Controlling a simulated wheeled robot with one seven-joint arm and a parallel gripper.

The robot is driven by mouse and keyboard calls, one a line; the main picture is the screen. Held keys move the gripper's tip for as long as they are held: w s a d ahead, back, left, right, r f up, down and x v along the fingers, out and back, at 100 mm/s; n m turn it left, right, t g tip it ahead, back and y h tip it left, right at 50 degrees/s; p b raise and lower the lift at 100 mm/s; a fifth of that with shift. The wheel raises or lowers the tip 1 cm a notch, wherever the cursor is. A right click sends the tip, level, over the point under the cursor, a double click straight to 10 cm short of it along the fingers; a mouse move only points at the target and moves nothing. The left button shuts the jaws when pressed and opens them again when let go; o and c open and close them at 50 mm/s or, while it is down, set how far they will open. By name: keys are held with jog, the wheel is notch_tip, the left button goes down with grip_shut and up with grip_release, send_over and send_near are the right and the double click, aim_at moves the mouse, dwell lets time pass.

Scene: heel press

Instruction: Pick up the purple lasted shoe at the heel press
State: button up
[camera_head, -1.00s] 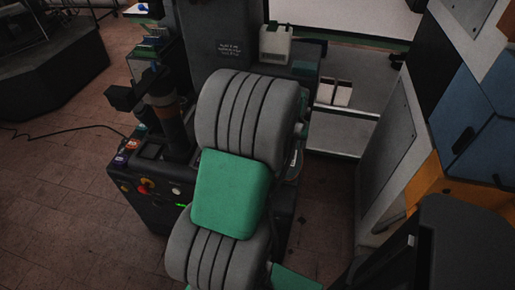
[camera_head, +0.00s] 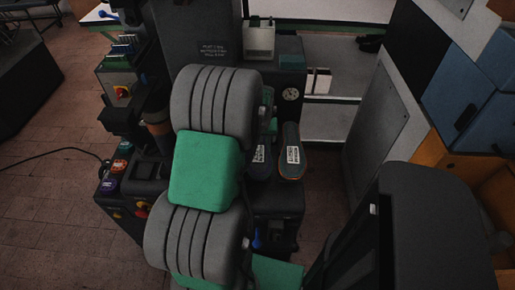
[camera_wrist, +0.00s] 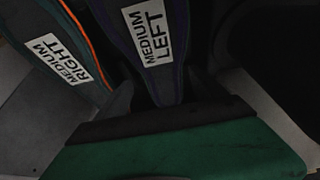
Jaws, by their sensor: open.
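The purple lasted shoe (camera_wrist: 158,72) shows in the wrist view as a dark sole with a purple edge and a white "MEDIUM LEFT" label. Its narrow end reaches between the fingers of my gripper (camera_wrist: 168,100), which is open; I cannot tell whether either finger touches it. In the head view the shoe (camera_head: 259,166) is at the press, partly hidden by my arm. An orange-edged shoe labelled "MEDIUM RIGHT" (camera_wrist: 85,60) lies close to its left in the wrist view and to its right in the head view (camera_head: 291,155). My gripper is not clearly visible in the head view.
The dark press (camera_head: 205,48) with a round gauge (camera_head: 291,94) stands behind the shoes. A control box with coloured buttons (camera_head: 130,190) is at the left. A grey panel (camera_head: 385,120) and blue bins (camera_head: 465,105) are at the right.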

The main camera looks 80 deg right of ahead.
aim_at(259, 140)
jog(key=x, duration=0.4)
jog(key=shift+w+a+f, duration=0.1)
jog(key=shift+w+a, duration=0.05)
jog(key=shift+c, duration=0.4)
grip_shut()
dwell(0.3)
